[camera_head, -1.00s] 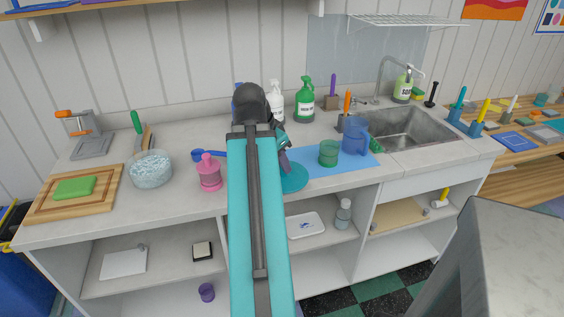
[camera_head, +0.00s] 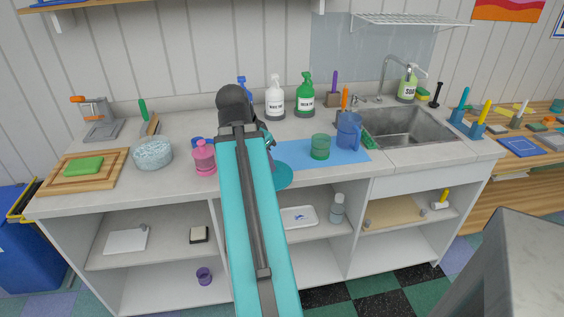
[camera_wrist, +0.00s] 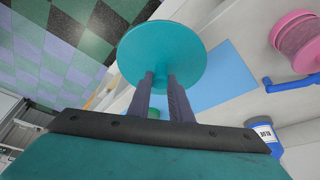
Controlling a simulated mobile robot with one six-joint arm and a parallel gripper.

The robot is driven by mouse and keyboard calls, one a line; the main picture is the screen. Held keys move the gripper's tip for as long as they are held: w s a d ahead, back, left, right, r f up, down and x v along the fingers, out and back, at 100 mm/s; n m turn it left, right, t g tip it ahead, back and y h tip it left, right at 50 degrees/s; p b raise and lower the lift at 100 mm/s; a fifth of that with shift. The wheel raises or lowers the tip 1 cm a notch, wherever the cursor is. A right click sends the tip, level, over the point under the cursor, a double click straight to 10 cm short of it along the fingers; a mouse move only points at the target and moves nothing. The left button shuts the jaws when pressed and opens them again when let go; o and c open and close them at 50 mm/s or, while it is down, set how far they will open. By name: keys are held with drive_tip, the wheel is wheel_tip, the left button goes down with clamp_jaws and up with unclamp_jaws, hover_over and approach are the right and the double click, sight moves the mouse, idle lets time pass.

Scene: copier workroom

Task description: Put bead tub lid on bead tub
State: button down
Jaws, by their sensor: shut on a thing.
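The bead tub lid is a flat teal disc with a small knob, seen large in the wrist view (camera_wrist: 162,48). My gripper (camera_wrist: 160,84) is shut on its knob. In the head view the lid (camera_head: 285,177) shows partly behind my arm, near the counter's front edge; its height above the counter is hard to tell. My gripper's fingers are mostly hidden there. The bead tub (camera_head: 152,156) is a clear round tub of pale blue-white beads, open on top, on the counter's left part. The lid is well to the right of it.
A cutting board (camera_head: 60,181) with a green block lies left of the tub.

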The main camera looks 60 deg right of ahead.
drive_tip(key=w+a+f+n+t, duration=0.1)
drive_tip(key=w+a+n+t, duration=0.2)
drive_tip(key=w+a+n, duration=1.1)
drive_tip(key=w+a+n+t+y, duration=0.1)
drive_tip(key=w+a+n, duration=0.1)
drive_tip(key=w+a, duration=0.5)
drive_tip(key=w+a+n+t+y, duration=0.1)
drive_tip(key=w+a, duration=0.5)
drive_tip(key=a, duration=0.8)
drive_tip(key=w+a+n+y, duration=0.2)
drive_tip(key=w+a+n, duration=0.2)
drive_tip(key=w+a, duration=0.3)
drive_tip(key=shift+w+a+t, duration=0.3)
drive_tip(key=shift+a+t, duration=0.1)
drive_tip(key=shift+a, duration=1.5)
drive_tip(key=shift+a, duration=0.1)
